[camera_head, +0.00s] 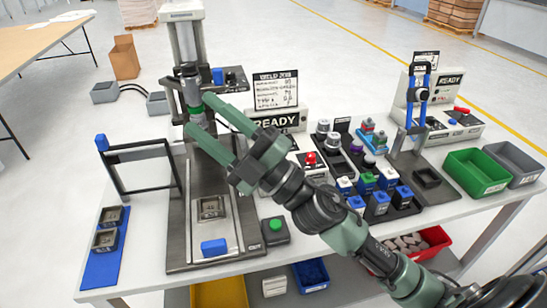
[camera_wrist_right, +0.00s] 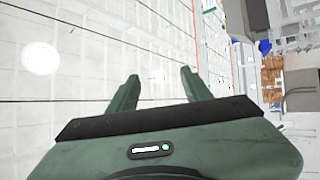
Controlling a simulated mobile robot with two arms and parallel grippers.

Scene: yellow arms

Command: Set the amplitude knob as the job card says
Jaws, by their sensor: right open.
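The job card (camera_head: 275,90) stands at the back of the bench behind a READY display box (camera_head: 279,120). Its heading seems to read "weld job", but its lines are too small to read. A blue part and a small dark knob-like part (camera_head: 232,78) sit beside the press column. I cannot tell which part is the amplitude knob. My right gripper (camera_head: 199,113) is open, with its two green fingers apart in front of the press head, left of the display box. It also shows open and empty in the right wrist view (camera_wrist_right: 160,76). My left gripper is out of view.
The press (camera_head: 187,40) stands over a dark base plate with a metal fixture (camera_head: 210,208). A green button box (camera_head: 275,231) is right of it. A black frame (camera_head: 140,150) stands at left.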

